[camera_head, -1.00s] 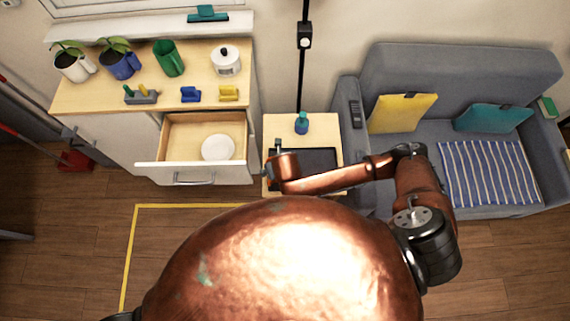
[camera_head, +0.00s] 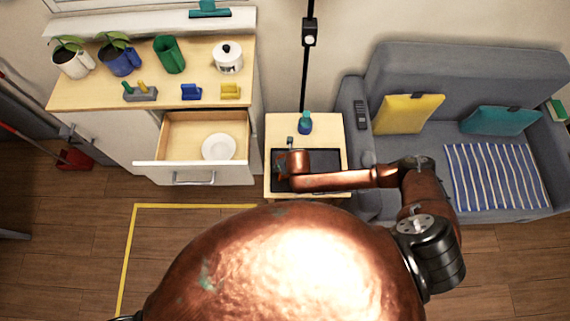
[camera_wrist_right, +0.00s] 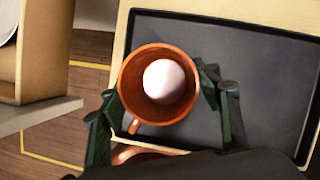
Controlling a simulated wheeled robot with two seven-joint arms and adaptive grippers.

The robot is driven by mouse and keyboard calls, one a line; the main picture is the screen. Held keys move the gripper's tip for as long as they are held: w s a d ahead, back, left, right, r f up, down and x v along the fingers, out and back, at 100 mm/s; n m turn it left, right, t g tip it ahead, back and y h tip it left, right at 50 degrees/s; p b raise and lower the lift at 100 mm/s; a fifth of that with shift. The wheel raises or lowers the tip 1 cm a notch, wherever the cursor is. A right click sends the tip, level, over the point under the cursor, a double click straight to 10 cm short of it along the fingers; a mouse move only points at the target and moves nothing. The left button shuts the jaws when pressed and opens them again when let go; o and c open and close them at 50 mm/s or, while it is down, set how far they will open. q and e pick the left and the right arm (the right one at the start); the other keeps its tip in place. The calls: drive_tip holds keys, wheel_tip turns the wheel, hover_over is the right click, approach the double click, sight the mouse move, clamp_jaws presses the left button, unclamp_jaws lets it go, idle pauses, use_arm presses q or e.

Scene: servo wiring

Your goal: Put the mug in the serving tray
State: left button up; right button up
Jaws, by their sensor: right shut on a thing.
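An orange-brown mug (camera_wrist_right: 160,113) shows in the right wrist view, seen into its open top, with its handle toward the bottom left. A pale round thing (camera_wrist_right: 164,80) sits inside it. My right gripper (camera_wrist_right: 165,88) is shut on the mug, one finger at each side. The black serving tray (camera_wrist_right: 265,85) lies behind the mug, which overlaps the tray's left edge in this view. In the head view the tray (camera_head: 325,162) lies on a small wooden table, and my right arm reaches over it. I cannot tell the gap between mug and tray. My left gripper is not in view.
A blue-green bottle (camera_head: 305,124) stands behind the tray on the side table (camera_head: 276,127). A black lamp pole (camera_head: 304,80) rises behind. Left is an open drawer (camera_head: 186,126) holding a white plate (camera_head: 219,147). A grey sofa (camera_head: 430,70) stands at the right.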

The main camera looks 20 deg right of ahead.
drive_tip(key=o, duration=1.4)
drive_tip(key=shift+r, duration=0.1)
drive_tip(key=p+v, duration=0.3)
drive_tip(key=v, duration=0.9)
drive_tip(key=shift+d, duration=0.1)
